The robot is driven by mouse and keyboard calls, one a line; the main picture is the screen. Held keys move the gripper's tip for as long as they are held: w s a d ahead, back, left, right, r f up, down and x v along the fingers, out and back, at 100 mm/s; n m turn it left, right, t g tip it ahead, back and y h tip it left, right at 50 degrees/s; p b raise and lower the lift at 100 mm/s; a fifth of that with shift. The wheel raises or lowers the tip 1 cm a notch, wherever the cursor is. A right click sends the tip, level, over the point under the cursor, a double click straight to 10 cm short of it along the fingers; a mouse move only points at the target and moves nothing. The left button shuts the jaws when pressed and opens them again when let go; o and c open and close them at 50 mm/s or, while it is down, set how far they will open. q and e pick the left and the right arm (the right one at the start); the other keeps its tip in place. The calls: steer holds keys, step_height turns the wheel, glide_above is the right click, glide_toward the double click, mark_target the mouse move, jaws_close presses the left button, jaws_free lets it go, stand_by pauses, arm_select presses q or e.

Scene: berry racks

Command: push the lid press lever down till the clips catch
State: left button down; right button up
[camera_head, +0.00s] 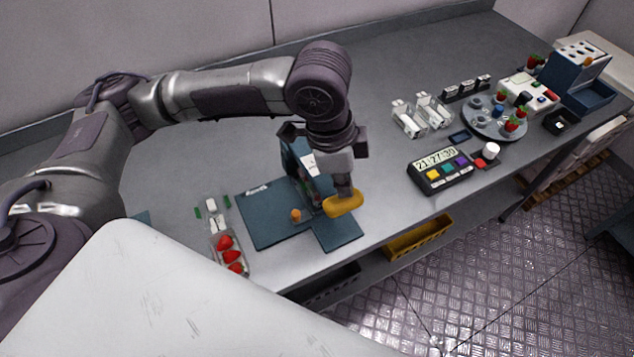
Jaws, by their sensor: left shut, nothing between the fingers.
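The lid press stands near the front edge of the bench, with a dark blue base (268,222) and a dark upright (291,158) behind. Its yellow lever handle (343,205) sticks out at the right of the press. My left gripper (343,189) points down, shut and empty, with its fingertips at the top of the handle; I cannot tell whether they touch it. The arm and gripper hide part of the press, and a clear piece (312,188) shows only partly beside them. The clips cannot be made out. My right gripper is not in view.
A clear punnet of strawberries (228,252) lies left of the press. A timer box (440,170) with coloured buttons, clear punnets (409,119) and a round grey tray (483,126) are to the right. A yellow bin (420,240) sits below the bench edge. Bench between press and timer is clear.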

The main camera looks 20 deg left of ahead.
arm_select(q)
steer(key=shift+f+b, duration=0.7)
steer(key=shift+f, duration=1.35)
step_height(320, 180, up, 9)
steer(key=p, duration=1.1)
steer(key=shift+r+p, duration=0.1)
steer(key=shift+p, duration=0.3)
